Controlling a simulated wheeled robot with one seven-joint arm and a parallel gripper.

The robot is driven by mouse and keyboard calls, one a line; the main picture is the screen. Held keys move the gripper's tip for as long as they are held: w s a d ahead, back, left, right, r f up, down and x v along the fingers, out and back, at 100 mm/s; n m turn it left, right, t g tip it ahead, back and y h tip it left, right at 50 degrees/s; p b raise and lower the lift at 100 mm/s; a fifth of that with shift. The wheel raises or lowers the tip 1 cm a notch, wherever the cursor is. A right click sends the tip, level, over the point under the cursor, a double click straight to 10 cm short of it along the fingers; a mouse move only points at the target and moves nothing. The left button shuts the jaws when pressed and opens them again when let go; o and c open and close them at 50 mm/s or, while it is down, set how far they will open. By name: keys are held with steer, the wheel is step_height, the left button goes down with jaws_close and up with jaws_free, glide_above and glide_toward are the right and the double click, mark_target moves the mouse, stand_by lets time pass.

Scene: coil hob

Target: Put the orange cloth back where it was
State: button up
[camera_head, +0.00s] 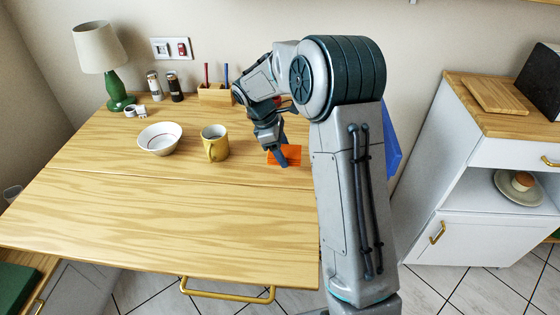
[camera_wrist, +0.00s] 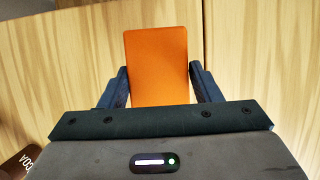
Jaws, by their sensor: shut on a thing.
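The orange cloth (camera_head: 292,152) is a small flat rectangle at the right part of the wooden table (camera_head: 150,215). My gripper (camera_head: 280,160) points down at it and is shut on it. In the wrist view the cloth (camera_wrist: 156,65) sits between the two dark fingers (camera_wrist: 160,85) and reaches out past their tips. I cannot tell whether it touches the tabletop or is slightly above it. My arm hides the table's right side.
A yellow mug (camera_head: 215,145) and a white bowl (camera_head: 159,139) stand left of the cloth. A green lamp (camera_head: 115,85), two shakers (camera_head: 174,87) and a wooden pen holder (camera_head: 214,94) line the back. A brown lettered object (camera_wrist: 18,165) shows in the wrist view. The table's front is clear.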

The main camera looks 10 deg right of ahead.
mark_target(280, 168)
steer(key=shift+w+a+f, duration=0.35)
steer(key=shift+w, duration=0.15)
steer(key=shift+f, duration=2)
steer(key=shift+f+b, duration=0.1)
steer(key=shift+b, duration=0.2)
steer(key=o, duration=0.9)
steer(key=shift+o, duration=0.2)
